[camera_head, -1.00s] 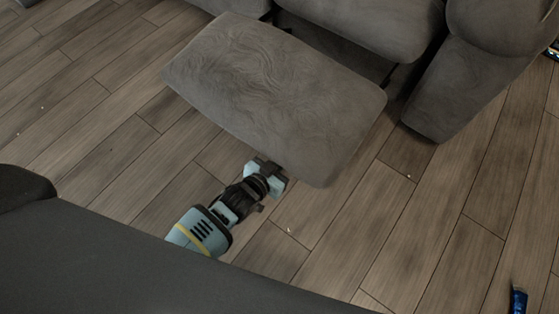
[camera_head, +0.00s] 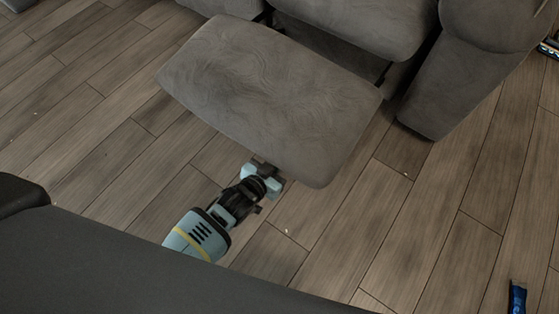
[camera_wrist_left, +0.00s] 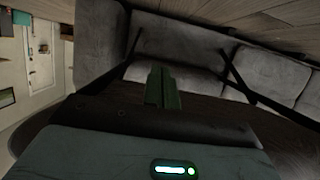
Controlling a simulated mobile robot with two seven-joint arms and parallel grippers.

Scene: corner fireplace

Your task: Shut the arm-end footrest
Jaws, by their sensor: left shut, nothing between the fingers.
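The grey footrest (camera_head: 270,90) is swung out from the front of the grey sofa and stands over the floor, in the head view's upper middle. In the left wrist view my left gripper's fingers (camera_wrist_left: 163,88) are together and empty. Grey upholstered panels and a black metal bar (camera_wrist_left: 238,78) show beyond them. My right gripper is not in view.
The sofa's arm (camera_head: 460,75) stands right of the footrest, with a narrow gap between. Seat cushions (camera_head: 355,25) are behind it. A small blue object (camera_head: 517,297) lies on the floor at the lower right. The wooden floor (camera_head: 340,250) is otherwise mostly clear.

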